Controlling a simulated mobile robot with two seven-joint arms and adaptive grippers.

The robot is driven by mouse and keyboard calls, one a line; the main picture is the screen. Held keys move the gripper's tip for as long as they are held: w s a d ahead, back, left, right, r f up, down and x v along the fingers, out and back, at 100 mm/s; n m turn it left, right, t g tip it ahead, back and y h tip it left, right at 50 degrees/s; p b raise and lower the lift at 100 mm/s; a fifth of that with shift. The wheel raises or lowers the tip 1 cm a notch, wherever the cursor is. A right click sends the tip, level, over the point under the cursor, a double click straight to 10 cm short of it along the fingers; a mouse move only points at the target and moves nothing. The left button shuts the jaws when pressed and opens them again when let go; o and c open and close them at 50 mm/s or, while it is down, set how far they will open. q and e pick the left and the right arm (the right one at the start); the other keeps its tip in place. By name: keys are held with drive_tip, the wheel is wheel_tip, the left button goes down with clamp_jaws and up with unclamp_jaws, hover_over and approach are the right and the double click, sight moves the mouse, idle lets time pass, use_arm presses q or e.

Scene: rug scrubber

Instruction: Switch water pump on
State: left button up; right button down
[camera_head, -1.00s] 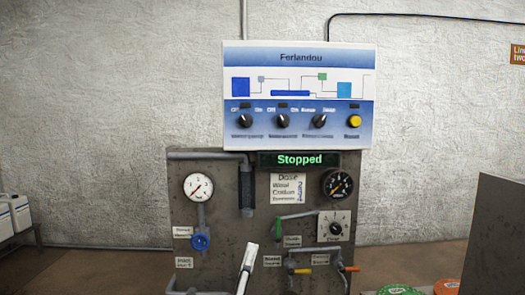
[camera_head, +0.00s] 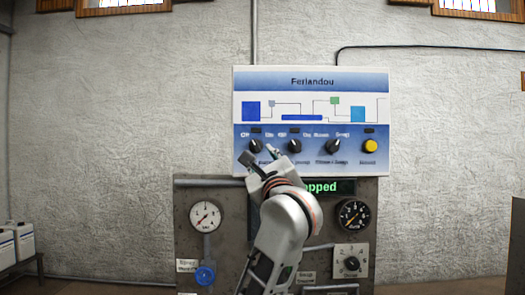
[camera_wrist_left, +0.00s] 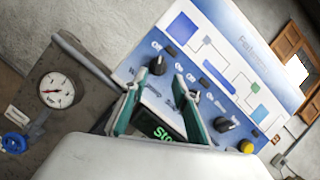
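A white and blue control panel marked Ferlandou (camera_head: 313,108) hangs on the wall, with a row of black knobs. The leftmost knob, the water pump switch (camera_head: 255,146), has Off and On marks; its lower label is partly covered by my gripper. My left gripper (camera_head: 260,154) is just below and in front of the left two knobs, its fingers apart and empty. In the left wrist view, the leftmost knob (camera_wrist_left: 158,65) shows beyond the gap between the green-sided fingers (camera_wrist_left: 158,84). Contact with the knob does not show. My right gripper is not in view.
A second knob (camera_head: 294,146), a third knob (camera_head: 333,146) and a yellow button (camera_head: 370,146) sit to the right. Below are a display (camera_head: 330,187), partly hidden by my arm, gauges (camera_head: 205,216) and a blue valve (camera_head: 205,275). The wall at left is clear.

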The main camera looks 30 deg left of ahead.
sight(255, 146)
use_arm(q)
drive_tip(key=p+x, duration=0.1)
drive_tip(key=x, duration=0.6)
drive_tip(key=shift+a, duration=0.2)
clamp_jaws()
